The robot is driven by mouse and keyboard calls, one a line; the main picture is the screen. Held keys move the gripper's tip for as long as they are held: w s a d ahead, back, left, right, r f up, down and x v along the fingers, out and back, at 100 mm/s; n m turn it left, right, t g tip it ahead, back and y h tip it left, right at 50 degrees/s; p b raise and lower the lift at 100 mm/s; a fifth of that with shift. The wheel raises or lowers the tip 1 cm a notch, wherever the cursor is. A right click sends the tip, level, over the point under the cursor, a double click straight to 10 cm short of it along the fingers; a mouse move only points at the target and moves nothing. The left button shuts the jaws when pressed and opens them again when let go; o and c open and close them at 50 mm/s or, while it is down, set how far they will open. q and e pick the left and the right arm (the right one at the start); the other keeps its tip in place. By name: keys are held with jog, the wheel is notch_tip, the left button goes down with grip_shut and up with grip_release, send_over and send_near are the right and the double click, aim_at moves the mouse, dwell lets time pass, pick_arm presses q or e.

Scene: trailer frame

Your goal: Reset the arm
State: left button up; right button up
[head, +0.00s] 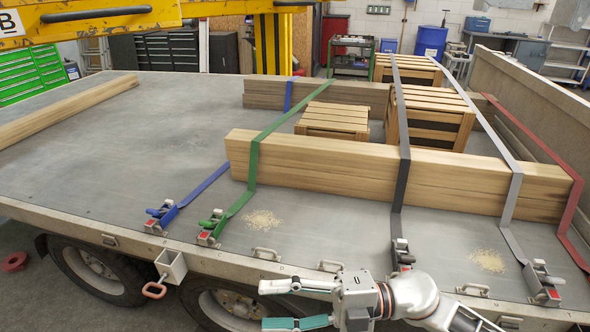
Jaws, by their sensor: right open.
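My right gripper (296,305) is at the bottom of the head view, in front of the near edge of the trailer bed (130,150). Its two fingers, one pale and one green, are spread apart and point left. Nothing is between them. Part of my right arm (415,296) shows to its right, and the arm's lower part is cut off by the picture edge. My left gripper is not in view.
A long timber stack (400,175) lies on the bed under green, black, grey and red straps. Wooden crates (430,115) stand behind it. Ratchets (212,225) sit along the near edge. A yellow beam (90,18) crosses the upper left. The bed's left middle is clear.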

jog(key=w+d+f+m+t+h, duration=0.4)
jog(key=d+f+m+t, duration=0.15)
jog(key=m+t, duration=0.45)
jog(key=w+d+f+m+t+h, duration=0.45)
jog(key=d+m+t, duration=0.25)
jog(key=m, duration=0.5)
jog(key=s+d+f+m+g+h, duration=0.2)
jog(key=s+d+f, duration=0.3)
jog(key=f, duration=0.5)
jog(key=s+d+f+m+g+h, duration=0.3)
jog(key=s+d+f+m+h, duration=0.2)
jog(key=s+f, duration=0.3)
notch_tip(320, 180, down, 2)
jog(key=shift+s+d+f, duration=0.2)
jog(key=shift+d, duration=0.25)
